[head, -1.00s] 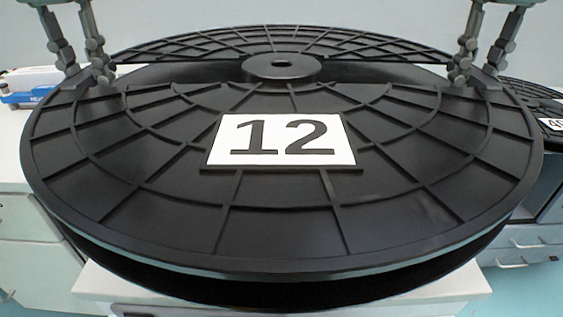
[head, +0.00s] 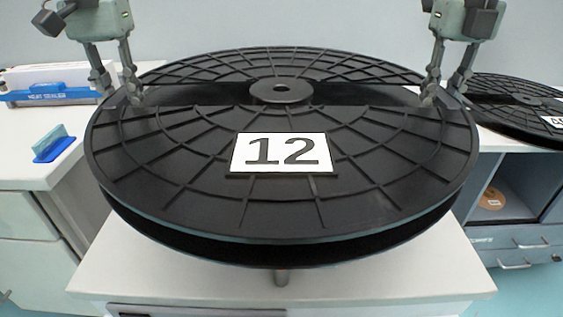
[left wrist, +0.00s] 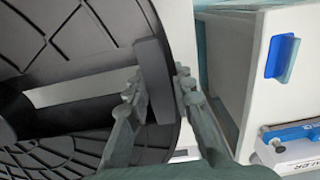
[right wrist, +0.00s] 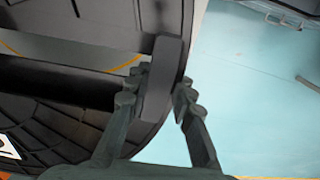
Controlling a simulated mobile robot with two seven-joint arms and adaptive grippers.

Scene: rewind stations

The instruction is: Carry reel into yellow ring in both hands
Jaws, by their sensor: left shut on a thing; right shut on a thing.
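The large black reel (head: 190,180) carries a white label with "12" (head: 282,152) and lies nearly level in the head view. It is above a white-topped cabinet (head: 380,280). My left gripper (head: 122,98) is shut on the reel's left far side, and my right gripper (head: 446,95) on its right far side. In the left wrist view my left gripper (left wrist: 160,85) has a dark block of the reel between its fingers. In the right wrist view my right gripper (right wrist: 162,90) holds a similar block. A thin yellow arc (right wrist: 128,65) shows through the reel's opening; the rest is hidden.
A short post (head: 282,277) shows under the reel's near edge. On the left bench are a blue-and-white heat sealer (head: 55,88) and a blue block (head: 53,143). Another black reel (head: 510,105) lies on the right bench above an open shelf. Blue floor (right wrist: 250,85) lies beside the right gripper.

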